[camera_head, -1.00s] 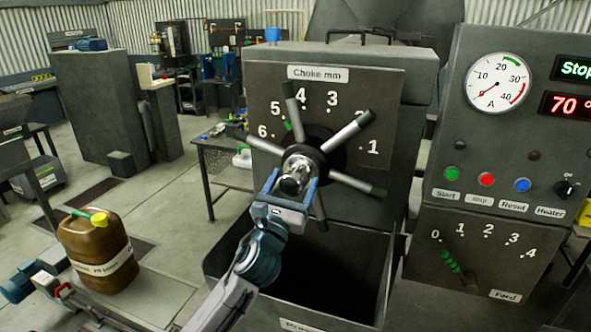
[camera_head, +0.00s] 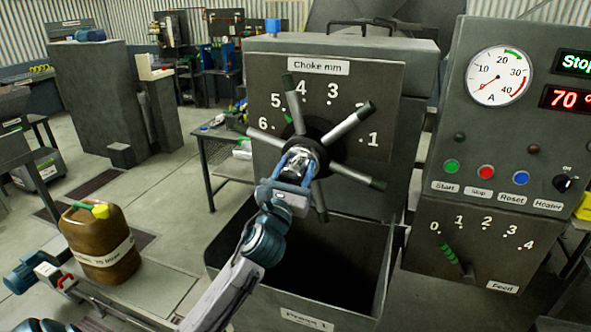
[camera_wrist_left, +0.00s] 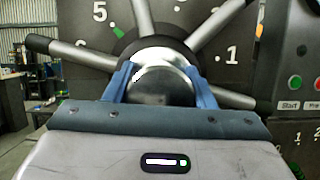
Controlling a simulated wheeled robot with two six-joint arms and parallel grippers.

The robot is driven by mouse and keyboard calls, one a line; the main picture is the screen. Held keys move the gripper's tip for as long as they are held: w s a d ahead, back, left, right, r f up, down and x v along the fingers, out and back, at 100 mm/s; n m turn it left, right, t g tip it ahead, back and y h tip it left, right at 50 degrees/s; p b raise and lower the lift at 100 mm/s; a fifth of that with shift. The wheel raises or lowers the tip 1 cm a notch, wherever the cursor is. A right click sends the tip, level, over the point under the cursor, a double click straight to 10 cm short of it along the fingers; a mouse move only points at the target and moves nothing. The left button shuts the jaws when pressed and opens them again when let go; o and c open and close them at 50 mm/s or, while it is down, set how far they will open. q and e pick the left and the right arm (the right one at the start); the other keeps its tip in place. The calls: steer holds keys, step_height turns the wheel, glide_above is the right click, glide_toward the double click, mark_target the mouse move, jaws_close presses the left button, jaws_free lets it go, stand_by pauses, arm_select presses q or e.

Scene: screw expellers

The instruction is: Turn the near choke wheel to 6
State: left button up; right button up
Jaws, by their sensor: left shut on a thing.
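The near choke wheel (camera_head: 350,127) is a spoked handwheel with grey arms and dark grips on the panel labelled Choke mm. Its dial (camera_head: 333,91) shows numbers from 6 at left to 1 at right. A green mark (camera_head: 287,119) by the hub points close to 5, with 6 below it. My left gripper (camera_head: 298,165) has its blue fingers on either side of the wheel's round metal hub and is shut on it. In the left wrist view the hub (camera_wrist_left: 163,78) sits between the fingers. My right gripper is not in view.
An open dark bin (camera_head: 300,319) lies below the wheel. To the right stands a control panel (camera_head: 448,140) with a gauge, buttons and a feed dial (camera_head: 459,262). A brown jug (camera_head: 97,240) stands at lower left.

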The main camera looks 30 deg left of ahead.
arm_select(q)
steer(key=shift+n, duration=0.5)
steer(key=n+y, duration=0.2)
steer(key=n, duration=0.2)
steer(key=shift+a+g+y, duration=0.1)
steer(key=shift+g+y, duration=0.2)
steer(key=shift+g, duration=0.1)
steer(key=shift+a+n+g+y, duration=0.1)
steer(key=shift+n+g+y, duration=0.5)
steer(key=shift+n, duration=1.1)
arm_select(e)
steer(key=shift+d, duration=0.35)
arm_select(q)
steer(key=shift+n, duration=0.3)
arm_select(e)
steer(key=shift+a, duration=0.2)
arm_select(q)
steer(key=o, duration=1.4)
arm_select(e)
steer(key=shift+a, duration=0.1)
arm_select(q)
steer(key=shift+s+f, duration=0.1)
steer(key=shift+s, duration=0.05)
